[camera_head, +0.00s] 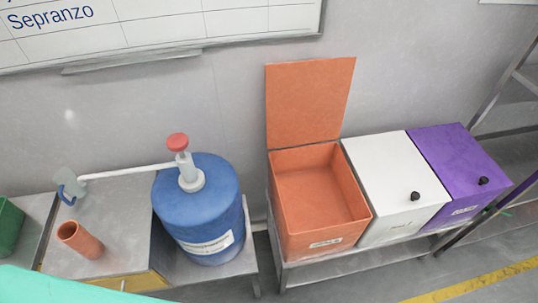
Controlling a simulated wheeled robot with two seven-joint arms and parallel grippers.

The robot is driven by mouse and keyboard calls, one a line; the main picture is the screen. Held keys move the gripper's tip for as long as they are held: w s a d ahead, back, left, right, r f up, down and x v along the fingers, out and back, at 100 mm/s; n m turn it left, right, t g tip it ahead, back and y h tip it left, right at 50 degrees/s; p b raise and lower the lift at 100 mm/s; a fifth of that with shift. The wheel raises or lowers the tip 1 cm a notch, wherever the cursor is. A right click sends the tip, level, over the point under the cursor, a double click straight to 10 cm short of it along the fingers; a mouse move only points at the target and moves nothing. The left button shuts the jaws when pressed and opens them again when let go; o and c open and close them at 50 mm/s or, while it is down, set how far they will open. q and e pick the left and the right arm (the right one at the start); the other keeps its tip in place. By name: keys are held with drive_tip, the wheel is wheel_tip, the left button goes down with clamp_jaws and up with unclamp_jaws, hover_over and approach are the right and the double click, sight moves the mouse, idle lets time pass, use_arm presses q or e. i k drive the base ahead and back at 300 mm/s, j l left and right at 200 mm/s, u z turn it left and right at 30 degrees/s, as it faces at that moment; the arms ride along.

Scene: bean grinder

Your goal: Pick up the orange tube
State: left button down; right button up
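The orange tube (80,240) is a short open cylinder with a dark hollow top. It stands slightly tilted in the picture on the grey metal table (120,215) at the left, near the table's front edge. Neither of my grippers shows in the head view, and nothing is seen touching the tube.
A blue barrel (200,215) with a red-topped pump and long pale spout stands right of the tube. A green bin (10,228) is at the left edge. An open orange box (320,233), a white box (390,180) and a purple box (455,165) stand right.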

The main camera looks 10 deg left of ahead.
sight(75, 235)
drive_tip(key=u, duration=2)
